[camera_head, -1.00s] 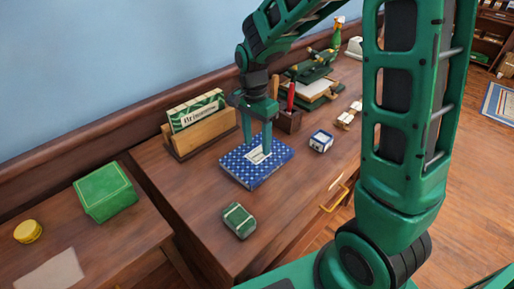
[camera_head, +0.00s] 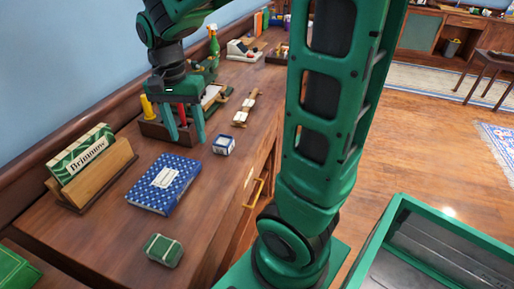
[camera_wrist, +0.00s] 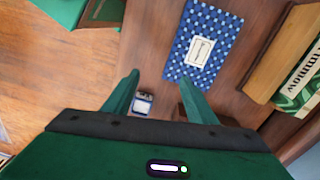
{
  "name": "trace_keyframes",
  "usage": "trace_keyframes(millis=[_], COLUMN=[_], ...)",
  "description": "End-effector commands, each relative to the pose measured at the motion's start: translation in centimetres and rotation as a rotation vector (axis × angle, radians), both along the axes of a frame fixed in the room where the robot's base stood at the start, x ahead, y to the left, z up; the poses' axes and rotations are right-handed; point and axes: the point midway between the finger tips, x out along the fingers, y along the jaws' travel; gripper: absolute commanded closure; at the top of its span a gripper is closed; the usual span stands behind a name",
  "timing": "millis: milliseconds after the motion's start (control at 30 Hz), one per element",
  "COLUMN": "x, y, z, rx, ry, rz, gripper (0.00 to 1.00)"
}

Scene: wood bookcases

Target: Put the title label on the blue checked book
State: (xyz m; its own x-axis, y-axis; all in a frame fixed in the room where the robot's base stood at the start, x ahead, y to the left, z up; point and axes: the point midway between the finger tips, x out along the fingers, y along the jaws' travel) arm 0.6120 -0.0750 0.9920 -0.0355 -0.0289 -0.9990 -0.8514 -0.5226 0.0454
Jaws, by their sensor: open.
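The blue checked book (camera_head: 166,186) lies flat on the wooden desk. A pale title label (camera_head: 165,177) lies on its cover; the label also shows in the wrist view (camera_wrist: 200,51), on the book (camera_wrist: 218,28). My gripper (camera_head: 187,140) is open, with nothing seen between its fingers. It is above the desk, beyond the book and apart from it, in front of the dark pen holder (camera_head: 154,130). In the wrist view the open fingers (camera_wrist: 160,84) point toward the desk edge, below the book.
A wooden stand (camera_head: 100,180) holding a green patterned book stands left of the blue book. A small blue-and-white box (camera_head: 224,145) is right of my gripper. A green tin (camera_head: 164,250) lies near the front. Bare desk surrounds the blue book.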

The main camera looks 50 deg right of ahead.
Motion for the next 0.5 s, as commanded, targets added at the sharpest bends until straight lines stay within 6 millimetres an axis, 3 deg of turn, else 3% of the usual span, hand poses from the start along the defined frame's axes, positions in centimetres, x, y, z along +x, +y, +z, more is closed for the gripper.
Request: trace_keyframes(millis=[33, 100, 200, 333, 500], x=[-2.4, -5.7, -10.3, -15.2, -18.7], y=[-2.3, -4.8, -7.5, -9.4, -10.1], z=[0.3, 0.4, 0.1, -0.8, -1.6], rx=[0.001, 0.006, 0.015, 0.031, 0.044], ry=[-0.006, -0.008, -0.011, -0.017, -0.025], rz=[0.035, 0.111, 0.219, 0.339, 0.438], gripper=[0.48, 0.48, 0.48, 0.48, 0.48])
